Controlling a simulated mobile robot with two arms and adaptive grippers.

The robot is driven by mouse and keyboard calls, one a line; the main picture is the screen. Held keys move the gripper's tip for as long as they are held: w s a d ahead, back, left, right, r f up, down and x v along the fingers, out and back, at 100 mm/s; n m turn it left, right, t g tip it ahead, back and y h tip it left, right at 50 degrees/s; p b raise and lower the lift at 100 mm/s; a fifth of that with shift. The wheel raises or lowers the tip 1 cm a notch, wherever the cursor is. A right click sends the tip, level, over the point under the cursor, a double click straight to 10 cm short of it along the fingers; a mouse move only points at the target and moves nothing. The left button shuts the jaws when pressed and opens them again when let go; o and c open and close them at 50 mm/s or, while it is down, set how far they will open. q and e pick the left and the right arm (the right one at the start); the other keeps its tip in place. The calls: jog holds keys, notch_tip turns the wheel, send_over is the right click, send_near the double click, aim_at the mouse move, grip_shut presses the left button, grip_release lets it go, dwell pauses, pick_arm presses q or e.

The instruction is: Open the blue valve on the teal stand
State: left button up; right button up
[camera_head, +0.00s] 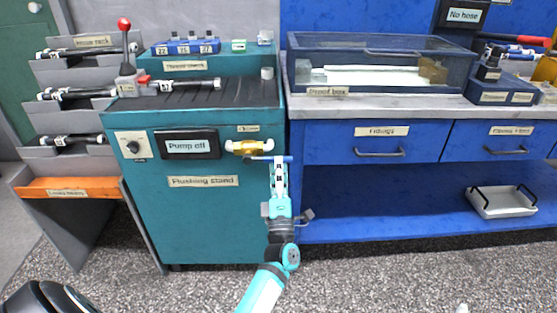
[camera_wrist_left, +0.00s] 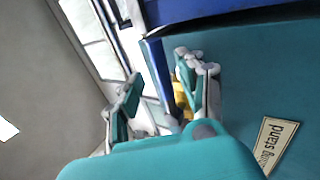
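The teal flushing stand (camera_head: 205,235) stands left of centre in the head view. On its front, at the upper right, is a yellow valve body (camera_head: 249,147) with a blue handle (camera_head: 266,158). My left gripper (camera_head: 280,163) is at the handle's right part, just right of the valve body. In the left wrist view the gripper's fingers (camera_wrist_left: 163,90) are spread, with the blue handle (camera_wrist_left: 154,70) between them and a gap on the left finger's side. The yellow valve body (camera_wrist_left: 181,97) is partly hidden behind the right finger. My right gripper is not in view.
A "Pump off" display (camera_head: 187,146) and a knob (camera_head: 133,146) are on the stand's front. A red-knobbed lever (camera_head: 125,45) stands on top. A blue workbench with drawers (camera_head: 375,141) adjoins on the right. The floor before the stand is clear.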

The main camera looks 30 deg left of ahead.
pick_arm(q)
jog(key=v, duration=0.9)
